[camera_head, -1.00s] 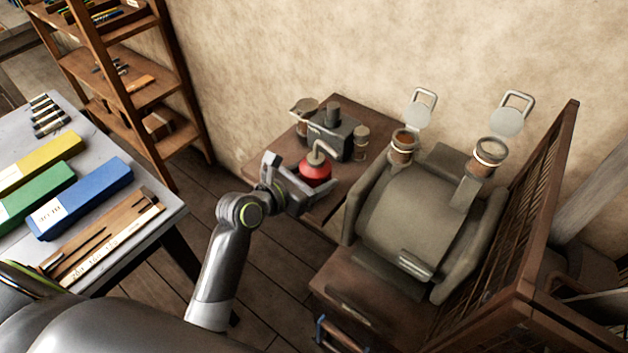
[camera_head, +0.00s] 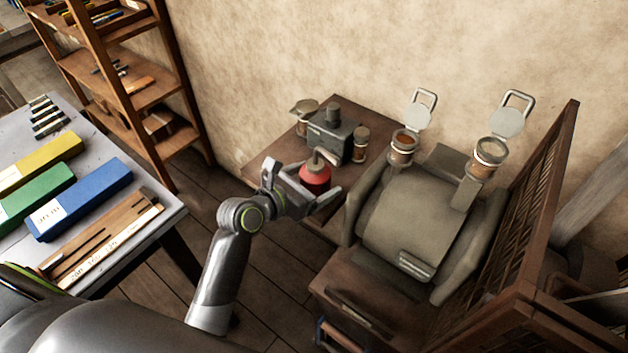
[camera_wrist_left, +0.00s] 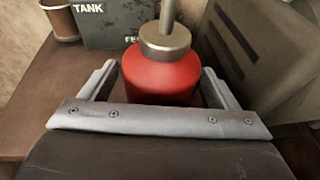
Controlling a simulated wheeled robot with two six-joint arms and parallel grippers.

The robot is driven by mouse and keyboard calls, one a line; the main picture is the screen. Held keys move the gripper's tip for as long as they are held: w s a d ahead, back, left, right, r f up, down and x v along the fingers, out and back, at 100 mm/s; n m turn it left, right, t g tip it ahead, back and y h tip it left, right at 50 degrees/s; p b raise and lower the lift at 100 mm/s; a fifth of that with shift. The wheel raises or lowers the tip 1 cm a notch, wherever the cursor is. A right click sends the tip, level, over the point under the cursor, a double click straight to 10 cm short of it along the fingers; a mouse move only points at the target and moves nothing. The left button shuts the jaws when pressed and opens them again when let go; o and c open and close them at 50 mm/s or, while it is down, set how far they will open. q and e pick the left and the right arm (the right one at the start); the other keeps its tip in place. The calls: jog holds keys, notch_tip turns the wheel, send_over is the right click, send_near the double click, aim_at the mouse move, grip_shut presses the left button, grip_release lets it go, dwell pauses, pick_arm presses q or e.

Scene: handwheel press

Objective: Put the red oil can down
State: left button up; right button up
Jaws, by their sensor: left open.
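The red oil can (camera_head: 315,178) stands upright on the small brown side table (camera_head: 262,172), in front of a dark grey tank box. In the left wrist view the red can (camera_wrist_left: 162,76) has a metal collar and spout, and its lower part is hidden behind the gripper's crossbar. My left gripper (camera_head: 305,183) is open around the can, with one finger on each side. In the left wrist view the fingers of my left gripper (camera_wrist_left: 160,82) show gaps to the can's sides. My right gripper is not in view.
The tank box (camera_head: 332,130) and small tins (camera_head: 361,143) stand behind the can. A grey machine with two lidded cups (camera_head: 415,225) is close on the right. A workbench with coloured boxes (camera_head: 88,198) is at the left.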

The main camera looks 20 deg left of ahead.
pick_arm(q)
jog(key=v, duration=1.2)
jog(key=w+a+f+m+g+y, duration=0.1)
jog(key=a+f+m+y, duration=0.15)
jog(key=f, duration=0.55)
jog(key=w+a+f+m+g+y, duration=0.1)
jog(key=a+f+m, duration=0.15)
jog(key=f, duration=0.55)
jog(key=s+a+f+m+g+y, duration=0.1)
jog(key=s+a+f+m+g, duration=0.2)
jog(key=f, duration=0.6)
jog(key=s+a+f+m+g+y, duration=0.1)
jog(key=s+a+f+m+y, duration=0.1)
jog(key=s+f+m, duration=0.5)
jog(key=s+f+m+g, duration=0.3)
jog(key=s+f+m, duration=0.4)
jog(key=s+f, duration=0.3)
jog(key=s+f+m+g+y, duration=0.1)
jog(key=s+f+m, duration=0.7)
jog(key=s, duration=0.8)
notch_tip(320, 180, down, 3)
jog(key=shift+f+g, duration=0.1)
jog(key=shift+g, duration=0.8)
jog(key=shift+a, duration=0.1)
